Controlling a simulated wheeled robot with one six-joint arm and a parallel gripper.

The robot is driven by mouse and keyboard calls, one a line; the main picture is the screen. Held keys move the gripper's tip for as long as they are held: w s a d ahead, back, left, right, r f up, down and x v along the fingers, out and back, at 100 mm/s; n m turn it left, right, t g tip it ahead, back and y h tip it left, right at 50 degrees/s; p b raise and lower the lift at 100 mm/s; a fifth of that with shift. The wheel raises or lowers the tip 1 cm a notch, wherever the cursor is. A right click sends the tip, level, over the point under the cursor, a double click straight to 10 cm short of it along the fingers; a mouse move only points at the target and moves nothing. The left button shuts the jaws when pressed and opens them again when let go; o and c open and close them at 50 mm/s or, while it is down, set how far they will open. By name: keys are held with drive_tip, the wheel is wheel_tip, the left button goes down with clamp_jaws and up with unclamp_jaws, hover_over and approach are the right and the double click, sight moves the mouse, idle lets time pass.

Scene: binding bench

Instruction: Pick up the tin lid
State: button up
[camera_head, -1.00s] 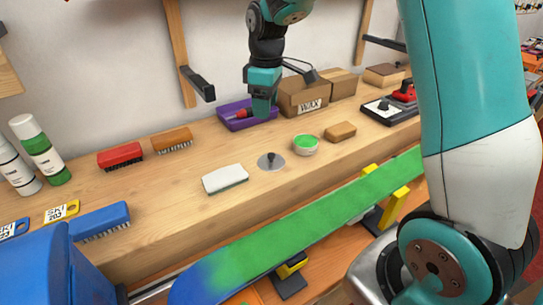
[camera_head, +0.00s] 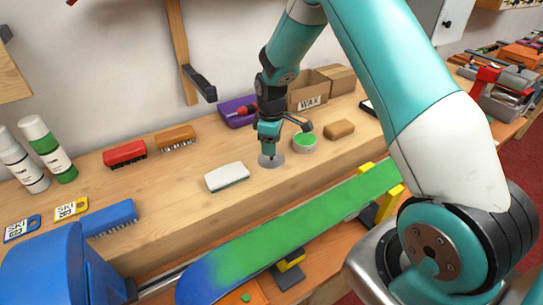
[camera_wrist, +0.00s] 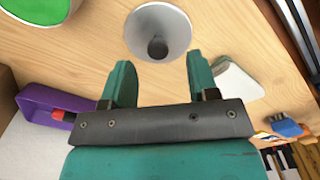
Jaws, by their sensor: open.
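The tin lid (camera_head: 279,163) is a flat grey disc with a dark knob, lying on the wooden bench. In the wrist view the lid (camera_wrist: 158,22) is at the top centre, its dark knob just beyond and between my fingertips. My gripper (camera_head: 270,150) points down over the lid in the head view and partly hides it. In the wrist view my gripper (camera_wrist: 157,70) has its two teal fingers apart with nothing between them. I cannot tell whether the fingertips touch the lid.
A tin of green wax (camera_head: 304,143) stands close right of the lid, with a tan block (camera_head: 339,129) beyond. A white block (camera_head: 227,176) lies to the left. A purple tray (camera_head: 232,111) and cardboard boxes (camera_head: 341,78) stand behind.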

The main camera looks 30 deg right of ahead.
drive_tip(key=shift+w+d+f+p, duration=0.1)
drive_tip(key=shift+f+p, duration=0.65)
drive_tip(key=shift+f, duration=1.4)
drive_tip(key=shift+c, duration=0.4)
drive_tip(key=c, duration=0.9)
drive_tip(key=shift+r, duration=0.1)
